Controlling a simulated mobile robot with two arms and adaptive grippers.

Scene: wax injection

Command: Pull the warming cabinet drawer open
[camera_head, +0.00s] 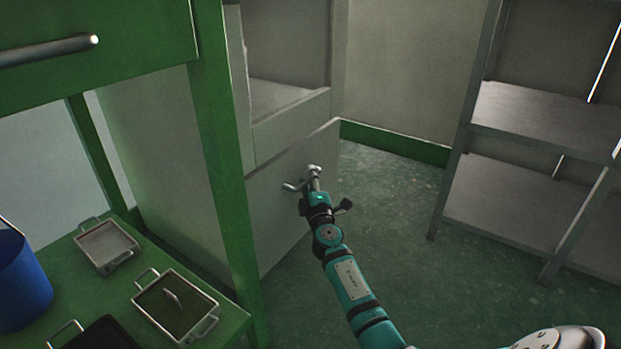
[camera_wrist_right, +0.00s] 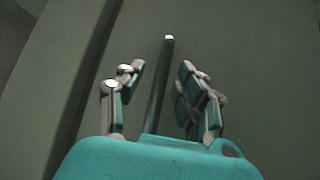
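The warming cabinet (camera_head: 290,123) stands left of centre in the head view, with a grey drawer front (camera_head: 276,225) low on it. A bar handle (camera_head: 292,187) sticks out from the drawer front. My right gripper (camera_head: 313,176) is at this handle. In the right wrist view, the handle bar (camera_wrist_right: 160,85) lies between the two spread fingers of my right gripper (camera_wrist_right: 158,85), with a gap on each side. My left gripper is not in view.
A green bench frame (camera_head: 218,150) stands close left of the drawer. Its lower shelf holds metal trays (camera_head: 107,244) and a blue container (camera_head: 24,283). A grey shelf unit (camera_head: 535,115) stands at the right. The floor (camera_head: 385,210) between is clear.

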